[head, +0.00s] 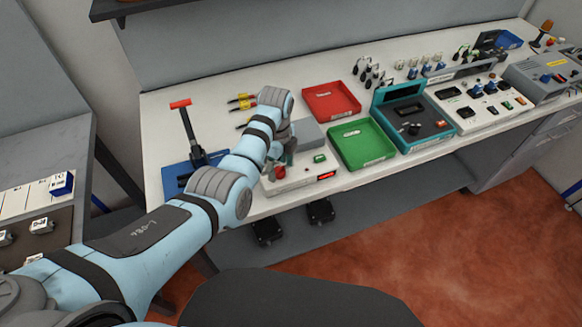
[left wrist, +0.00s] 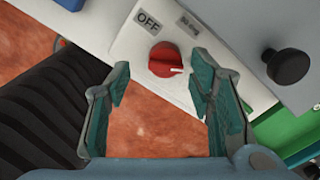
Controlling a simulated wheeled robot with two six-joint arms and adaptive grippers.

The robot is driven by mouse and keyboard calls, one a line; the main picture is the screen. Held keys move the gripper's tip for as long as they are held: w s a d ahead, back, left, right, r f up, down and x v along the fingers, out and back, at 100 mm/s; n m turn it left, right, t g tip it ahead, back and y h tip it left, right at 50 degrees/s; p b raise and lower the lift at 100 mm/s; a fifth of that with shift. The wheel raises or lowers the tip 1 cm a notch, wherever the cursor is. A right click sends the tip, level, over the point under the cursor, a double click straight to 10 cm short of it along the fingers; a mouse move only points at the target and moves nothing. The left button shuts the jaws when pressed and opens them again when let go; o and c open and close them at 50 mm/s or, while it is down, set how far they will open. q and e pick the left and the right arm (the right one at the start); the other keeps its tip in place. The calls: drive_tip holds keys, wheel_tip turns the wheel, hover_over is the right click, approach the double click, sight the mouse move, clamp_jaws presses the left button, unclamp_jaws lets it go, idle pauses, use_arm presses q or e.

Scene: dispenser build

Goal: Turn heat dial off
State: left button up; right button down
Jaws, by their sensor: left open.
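The red heat dial (left wrist: 162,62) sits on the front of a white panel (left wrist: 208,48) in the left wrist view. Its white pointer mark points to the right of the picture. An OFF label (left wrist: 149,20) is above and left of it, and a smaller label (left wrist: 187,25) is above and right. My left gripper (left wrist: 161,78) is open, with one finger on each side of the dial and a gap to both. In the head view the left gripper (head: 286,157) is at the white unit (head: 295,181), partly hiding the dial. My right gripper is not in view.
A green tray (head: 361,144) and a red tray (head: 331,101) lie right of and behind the unit. A blue press with a red handle (head: 185,135) stands to the left. A black knob (left wrist: 288,66) is at right in the wrist view.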

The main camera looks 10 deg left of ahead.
use_arm(q)
drive_tip(key=shift+w+a+f, duration=0.1)
drive_tip(key=shift+w+f, duration=0.2)
drive_tip(key=shift+f, duration=0.2)
drive_tip(key=shift+w+f, duration=0.25)
drive_tip(key=shift+f, duration=0.25)
drive_tip(key=shift+s+r, duration=0.15)
drive_tip(key=shift+s, duration=0.1)
drive_tip(key=shift+c, duration=1.2)
drive_tip(key=shift+s, duration=0.1)
drive_tip(key=c, duration=0.7)
clamp_jaws()
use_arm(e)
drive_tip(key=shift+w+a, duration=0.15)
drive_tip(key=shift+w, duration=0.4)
